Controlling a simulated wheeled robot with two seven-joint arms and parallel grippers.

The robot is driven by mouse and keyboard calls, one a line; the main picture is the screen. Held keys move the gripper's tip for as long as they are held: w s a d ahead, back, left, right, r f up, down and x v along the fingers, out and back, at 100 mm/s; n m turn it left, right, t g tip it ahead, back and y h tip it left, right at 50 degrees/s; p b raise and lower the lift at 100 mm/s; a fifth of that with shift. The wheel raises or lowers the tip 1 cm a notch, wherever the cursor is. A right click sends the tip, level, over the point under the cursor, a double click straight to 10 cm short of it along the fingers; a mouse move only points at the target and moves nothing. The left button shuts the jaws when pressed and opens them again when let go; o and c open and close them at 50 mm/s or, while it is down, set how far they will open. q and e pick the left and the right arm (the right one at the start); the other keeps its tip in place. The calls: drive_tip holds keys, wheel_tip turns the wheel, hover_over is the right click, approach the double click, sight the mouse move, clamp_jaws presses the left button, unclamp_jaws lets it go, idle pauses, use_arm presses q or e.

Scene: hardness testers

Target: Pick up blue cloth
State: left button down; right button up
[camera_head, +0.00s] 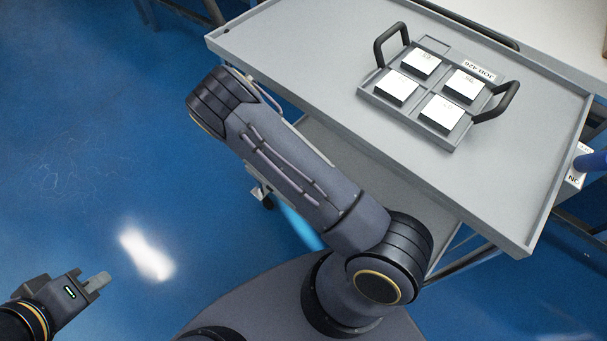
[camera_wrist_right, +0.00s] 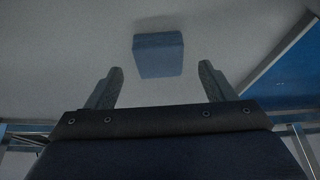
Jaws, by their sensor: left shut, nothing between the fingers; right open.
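The blue cloth (camera_wrist_right: 158,54) looks like a small folded block on a shaded grey surface in the right wrist view. My right gripper (camera_wrist_right: 162,82) is open, with one finger on each side below the cloth in the picture. The cloth lies beyond the fingertips, and nothing is between them. In the head view the right gripper is not visible, and I cannot make out the cloth there. My left gripper (camera_head: 98,282) is shut and empty over the blue floor at the lower left.
A grey cart (camera_head: 310,70) with a raised rim fills the upper right of the head view. On it stands a grey tray (camera_head: 412,118) with black handles and several white-topped blocks. A blue object (camera_head: 592,161) shows at the right edge. Open floor lies left.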

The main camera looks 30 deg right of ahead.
drive_tip(key=x, duration=0.3)
drive_tip(key=shift+b, duration=0.3)
drive_tip(key=shift+r, duration=0.1)
drive_tip(key=c, duration=1.1)
drive_tip(key=shift+o, duration=0.2)
drive_tip(key=shift+r, duration=0.15)
